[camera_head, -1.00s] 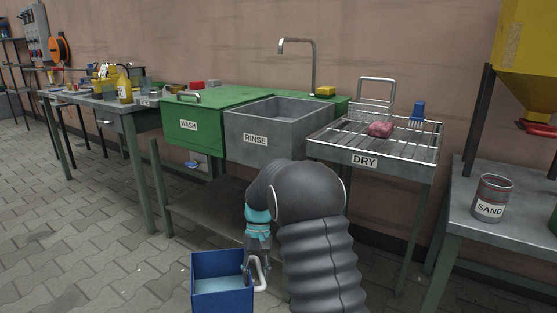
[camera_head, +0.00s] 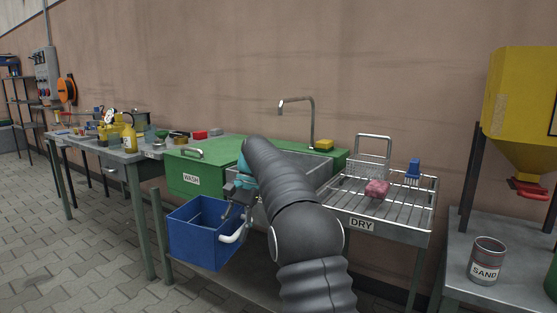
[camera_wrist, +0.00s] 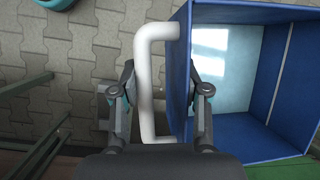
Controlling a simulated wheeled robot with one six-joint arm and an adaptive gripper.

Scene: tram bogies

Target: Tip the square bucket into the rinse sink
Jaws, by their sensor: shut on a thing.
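The square bucket is a blue box (camera_head: 195,240) with a white side handle (camera_head: 236,236). My gripper (camera_head: 232,207) is shut on that handle and holds the bucket up in front of the green wash sink, left of the rinse sink. In the wrist view my gripper's fingers (camera_wrist: 160,92) stand on either side of the white handle (camera_wrist: 146,85), and the open bucket (camera_wrist: 240,160) is on the right. A pale, shiny area shows inside it. The grey rinse sink (camera_head: 318,166) is mostly hidden behind my arm; its rim shows.
The green wash sink (camera_head: 196,181) has its lid shut. A tall tap (camera_head: 312,125) stands behind the rinse sink. The wire drying rack (camera_head: 400,207) on the right holds a pink sponge (camera_head: 377,189) and a blue brush (camera_head: 413,172). A sand tin (camera_head: 487,260) stands further right.

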